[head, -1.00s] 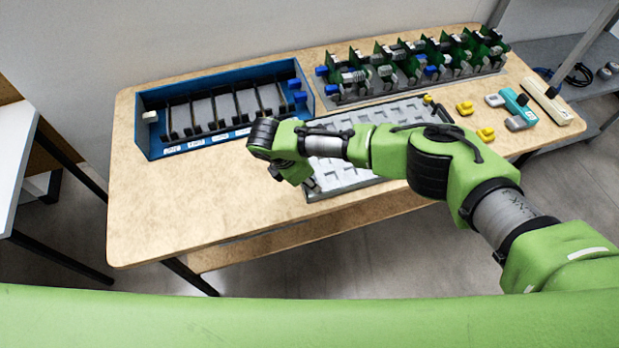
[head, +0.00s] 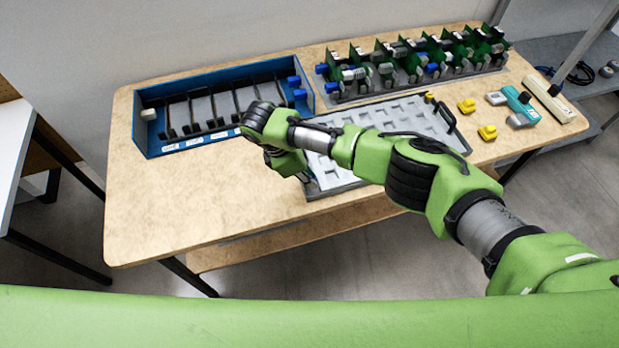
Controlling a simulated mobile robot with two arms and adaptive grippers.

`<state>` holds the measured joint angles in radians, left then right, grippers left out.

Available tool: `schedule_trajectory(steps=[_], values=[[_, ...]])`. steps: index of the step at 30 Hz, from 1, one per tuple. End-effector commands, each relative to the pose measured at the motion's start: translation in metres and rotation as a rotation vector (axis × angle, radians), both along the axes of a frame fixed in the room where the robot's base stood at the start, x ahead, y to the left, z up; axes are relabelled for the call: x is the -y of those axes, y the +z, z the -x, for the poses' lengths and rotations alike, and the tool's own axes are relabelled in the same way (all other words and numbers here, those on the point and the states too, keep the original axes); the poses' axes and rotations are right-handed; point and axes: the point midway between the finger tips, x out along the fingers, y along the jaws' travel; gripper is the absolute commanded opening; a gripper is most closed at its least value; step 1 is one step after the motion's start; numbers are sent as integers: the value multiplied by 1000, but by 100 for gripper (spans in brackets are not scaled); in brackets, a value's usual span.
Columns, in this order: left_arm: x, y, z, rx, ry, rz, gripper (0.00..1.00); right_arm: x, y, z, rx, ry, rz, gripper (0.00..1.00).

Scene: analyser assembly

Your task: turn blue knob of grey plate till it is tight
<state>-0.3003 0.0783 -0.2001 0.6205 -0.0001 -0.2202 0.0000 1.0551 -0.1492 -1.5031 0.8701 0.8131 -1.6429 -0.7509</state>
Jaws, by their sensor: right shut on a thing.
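The grey plate (head: 435,124) lies flat on the wooden table, with rows of pockets in its top, a dark handle at its right end and a small yellow knob at its far right corner. My right arm crosses over the plate. My right gripper (head: 303,178) points down at the plate's front left corner and is shut on the blue knob there. The knob is almost wholly hidden by the gripper, so its seating does not show. My left gripper is not in view.
A blue rack (head: 145,134) with dark dividers stands behind the gripper. A row of green circuit boards (head: 430,58) stands at the back. Yellow pieces (head: 487,132) and a teal tool (head: 520,103) lie at the right. The table's front left is clear.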

Motion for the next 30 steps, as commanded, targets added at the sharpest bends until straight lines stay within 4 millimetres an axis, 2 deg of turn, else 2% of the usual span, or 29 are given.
schedule_trajectory(steps=[15,30], values=[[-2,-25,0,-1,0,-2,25,-1,-1,-2,0,-377,0,0],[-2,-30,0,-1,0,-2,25,-1,1,-3,1,-476,-1,0]])
